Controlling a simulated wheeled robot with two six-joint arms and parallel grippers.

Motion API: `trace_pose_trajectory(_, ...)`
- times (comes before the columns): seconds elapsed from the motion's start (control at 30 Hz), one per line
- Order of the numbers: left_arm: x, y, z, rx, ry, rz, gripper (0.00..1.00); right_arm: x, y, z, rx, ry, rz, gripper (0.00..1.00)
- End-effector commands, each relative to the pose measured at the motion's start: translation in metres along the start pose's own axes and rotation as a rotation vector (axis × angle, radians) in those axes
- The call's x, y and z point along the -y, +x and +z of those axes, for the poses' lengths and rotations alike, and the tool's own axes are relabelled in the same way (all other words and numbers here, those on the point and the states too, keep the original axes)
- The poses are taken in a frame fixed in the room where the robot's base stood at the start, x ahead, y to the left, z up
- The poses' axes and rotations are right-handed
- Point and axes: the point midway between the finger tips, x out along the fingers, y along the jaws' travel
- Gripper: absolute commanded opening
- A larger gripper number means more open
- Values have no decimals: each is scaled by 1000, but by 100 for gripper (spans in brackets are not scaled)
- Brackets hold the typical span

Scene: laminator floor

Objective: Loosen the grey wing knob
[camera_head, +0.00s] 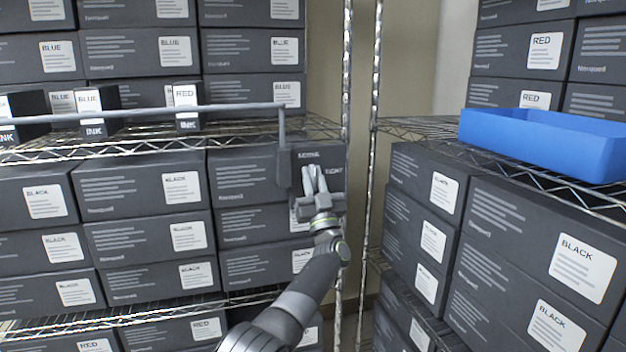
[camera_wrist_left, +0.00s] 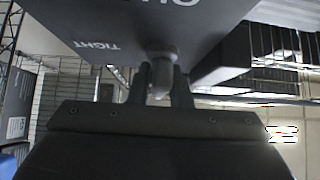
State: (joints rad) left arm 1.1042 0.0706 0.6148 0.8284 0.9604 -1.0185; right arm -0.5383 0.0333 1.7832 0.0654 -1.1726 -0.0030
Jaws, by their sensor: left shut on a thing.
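The grey wing knob (camera_wrist_left: 162,62) sits on the face of a dark panel in the left wrist view. The panel (camera_wrist_left: 110,25) bears the word TIGHT, seen upside down, and other lettering cut off by the frame. My left gripper (camera_wrist_left: 161,82) has one finger on each side of the knob and is shut on it. In the head view my left gripper (camera_head: 312,180) reaches up to the same dark panel (camera_head: 332,160) below the end of a grey rail. There the gripper hides most of the knob. My right gripper is not in view.
Wire shelves full of dark boxes stand behind and on both sides. The grey rail (camera_head: 180,110) runs along the left shelf before several small ink boxes (camera_head: 88,110). A blue tray (camera_head: 550,140) rests on the right shelf. A narrow gap with metal posts (camera_head: 366,200) separates the shelves.

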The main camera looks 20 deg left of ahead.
Motion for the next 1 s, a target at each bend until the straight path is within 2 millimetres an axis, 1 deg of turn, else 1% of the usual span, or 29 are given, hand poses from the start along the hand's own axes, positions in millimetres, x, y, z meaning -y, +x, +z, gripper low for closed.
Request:
trace_pose_trajectory(0.17, 0, 0, 0, 1, 0, 1, 0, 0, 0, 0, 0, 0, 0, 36)
trace_pose_trajectory(0.2, 0, 0, 0, 1, 0, 1, 22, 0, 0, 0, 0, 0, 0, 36)
trace_pose_trajectory(0.3, 0, 0, 0, 1, 0, 1, 35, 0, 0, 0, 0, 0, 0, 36)
trace_pose_trajectory(0.33, 0, 0, 0, 1, 0, 1, 36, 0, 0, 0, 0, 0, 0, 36)
trace_pose_trajectory(0.6, 0, -1, 0, 1, 0, 1, 36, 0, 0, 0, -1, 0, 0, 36)
trace_pose_trajectory(0.73, 0, -9, 1, 2, 0, 2, 36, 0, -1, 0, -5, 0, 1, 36)
trace_pose_trajectory(0.8, -1, -18, 1, 3, -1, 3, 36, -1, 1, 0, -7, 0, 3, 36)
trace_pose_trajectory(0.87, 0, -28, 1, 4, -1, 2, 36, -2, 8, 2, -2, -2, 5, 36)
trace_pose_trajectory(0.9, 0, -35, 1, 4, -1, 1, 36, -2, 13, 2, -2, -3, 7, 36)
trace_pose_trajectory(1.0, 0, -59, 1, 5, -1, 2, 36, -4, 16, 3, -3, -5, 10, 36)
